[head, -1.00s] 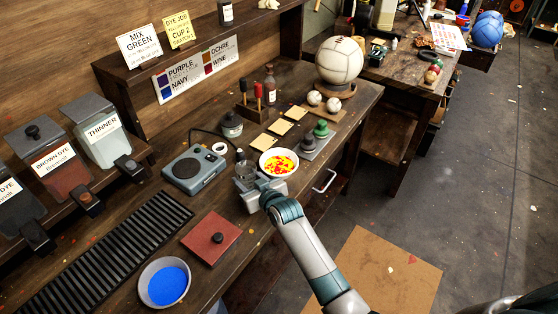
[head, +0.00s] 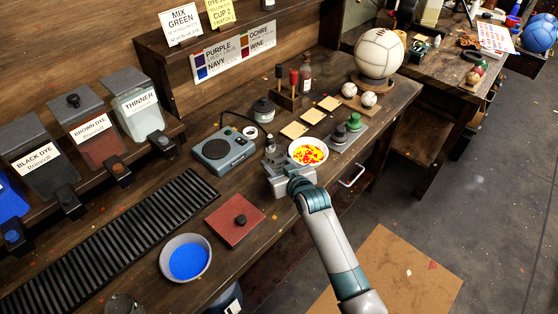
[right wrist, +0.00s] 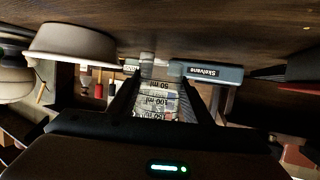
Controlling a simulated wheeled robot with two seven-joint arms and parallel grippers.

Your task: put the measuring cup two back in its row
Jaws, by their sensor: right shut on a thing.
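A clear measuring cup (head: 271,157) shows just beyond my right gripper (head: 273,172) in the head view, between the scale and the bowl of yellow and red pieces. In the right wrist view the cup (right wrist: 156,100) is between the fingers of my right gripper (right wrist: 160,98), with 50, 100 and 150 ml marks. The gripper is shut on it. The cup's base is hard to make out, so I cannot tell whether it touches the bench. My left gripper is out of view.
The scale (head: 224,150) is left of the cup and the bowl of pieces (head: 308,151) right of it. A clear vessel (head: 122,304) is cut off at the bottom edge. Dye bins line the left.

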